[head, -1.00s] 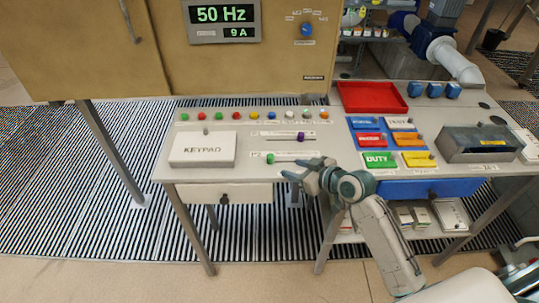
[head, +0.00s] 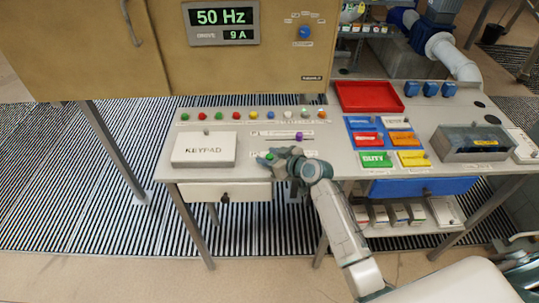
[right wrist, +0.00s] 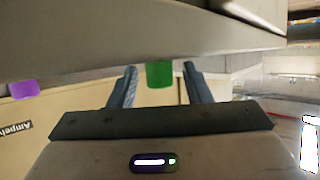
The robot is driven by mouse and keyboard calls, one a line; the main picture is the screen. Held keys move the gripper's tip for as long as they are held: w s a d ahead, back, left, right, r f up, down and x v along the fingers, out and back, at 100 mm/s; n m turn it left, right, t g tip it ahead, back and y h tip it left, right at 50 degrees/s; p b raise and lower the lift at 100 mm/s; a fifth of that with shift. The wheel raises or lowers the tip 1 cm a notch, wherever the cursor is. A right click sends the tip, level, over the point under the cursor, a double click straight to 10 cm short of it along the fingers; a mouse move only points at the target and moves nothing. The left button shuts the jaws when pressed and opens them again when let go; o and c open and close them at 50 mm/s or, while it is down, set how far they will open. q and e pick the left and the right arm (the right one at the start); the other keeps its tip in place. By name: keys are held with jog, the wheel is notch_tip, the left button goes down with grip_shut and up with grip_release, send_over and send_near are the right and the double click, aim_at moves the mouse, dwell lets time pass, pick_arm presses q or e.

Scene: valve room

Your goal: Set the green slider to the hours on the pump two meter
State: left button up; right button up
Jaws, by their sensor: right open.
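The green slider (head: 269,156) sits at the left part of its track, on the lower of two slider rows on the grey desk, partly hidden by my right gripper. My right gripper (head: 274,160) is open around the slider from the front. In the right wrist view the green slider (right wrist: 158,74) shows between the two fingertips (right wrist: 158,86), with a gap on each side. No pump two meter can be made out. My left gripper is not in view.
A purple slider (head: 299,136) is on the row behind. A white keypad box (head: 203,149) stands to the left. A row of coloured buttons runs behind. Coloured labelled blocks and a red tray (head: 370,97) lie to the right. A display (head: 222,22) reads 50 Hz and 9 A.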

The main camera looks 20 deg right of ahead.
grip_shut()
jog(key=shift+s+d+f+b, duration=0.1)
jog(key=shift+d+f+b, duration=0.1)
jog(key=shift+d+b, duration=0.15)
jog(key=d, duration=0.1)
jog(key=s+d+b, duration=0.1)
jog(key=d, duration=0.1)
jog(key=d+b, duration=0.1)
jog(key=d, duration=0.1)
jog(key=shift+s+d+r, duration=0.1)
jog(key=shift+s+d, duration=0.1)
jog(key=shift+s, duration=0.1)
jog(key=shift+r, duration=0.1)
grip_release()
